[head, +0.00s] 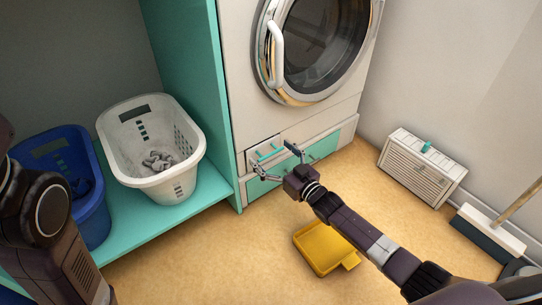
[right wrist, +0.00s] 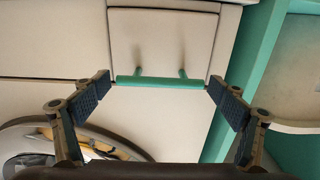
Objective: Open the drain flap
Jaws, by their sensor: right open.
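The drain flap (head: 262,157) is a small pale panel low on the left of the washing machine's front, with a teal bar handle (head: 268,150). In the right wrist view the flap (right wrist: 135,40) looks closed and its bar handle (right wrist: 160,81) stands out on two posts. My right gripper (head: 275,160) is open in front of the flap. In the right wrist view its fingertips (right wrist: 160,86) lie one at each end of the bar, and nothing is gripped; whether they touch it I cannot tell. My left arm shows at the left edge, its gripper out of sight.
The washing machine (head: 236,85) has a round door above. A teal drawer front (head: 262,188) is below the flap. A yellow tray (head: 318,262) lies on the floor. White (head: 188,187) and blue (head: 93,222) baskets stand left; a slatted box (head: 420,172) and broom stand right.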

